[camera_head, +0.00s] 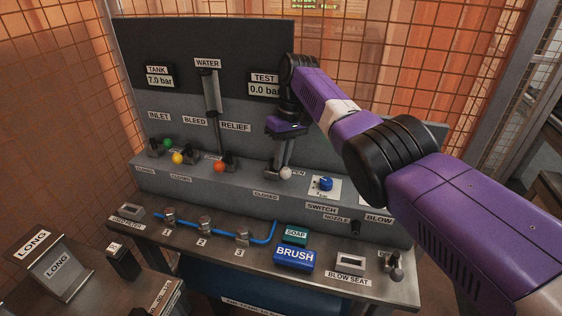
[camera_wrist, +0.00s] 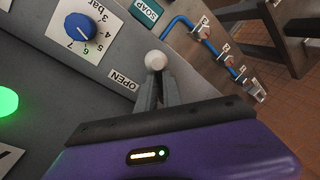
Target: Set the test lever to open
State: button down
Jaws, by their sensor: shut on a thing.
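The test lever has a white ball knob (camera_head: 286,172), and the knob also shows in the wrist view (camera_wrist: 156,61). My gripper (camera_head: 282,163) reaches down to the lever from above, and its fingers (camera_wrist: 157,84) are shut on it just below the ball. The ball sticks out past the fingertips. The lever is beside the OPEN label (camera_wrist: 123,80), to the right of the CLOSED label (camera_head: 266,195) in the head view. My gripper hides most of the lever's shaft and base. The TEST display (camera_head: 264,89) reads 0.0 bar, its right end hidden by my arm.
Green, yellow and orange-red knobbed levers (camera_head: 219,166) stand to the left on the same ledge. A blue dial (camera_head: 325,184) is close on the right. Below are a blue hose (camera_head: 262,239), a BRUSH block (camera_head: 294,258) and a SOAP block (camera_head: 296,236).

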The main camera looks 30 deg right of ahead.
jog(key=shift+s+f, duration=0.2)
jog(key=shift+f, duration=0.05)
jog(key=c, duration=1.5)
grip_release()
jog(key=shift+r, duration=0.1)
jog(key=shift+r, duration=0.1)
jog(key=shift+w+r, duration=0.1)
jog(key=shift+r, duration=0.1)
notch_tip(320, 180, up, 7)
jog(key=d, duration=0.1)
jog(key=shift+d+b, duration=0.2)
jog(key=shift+b, duration=0.25)
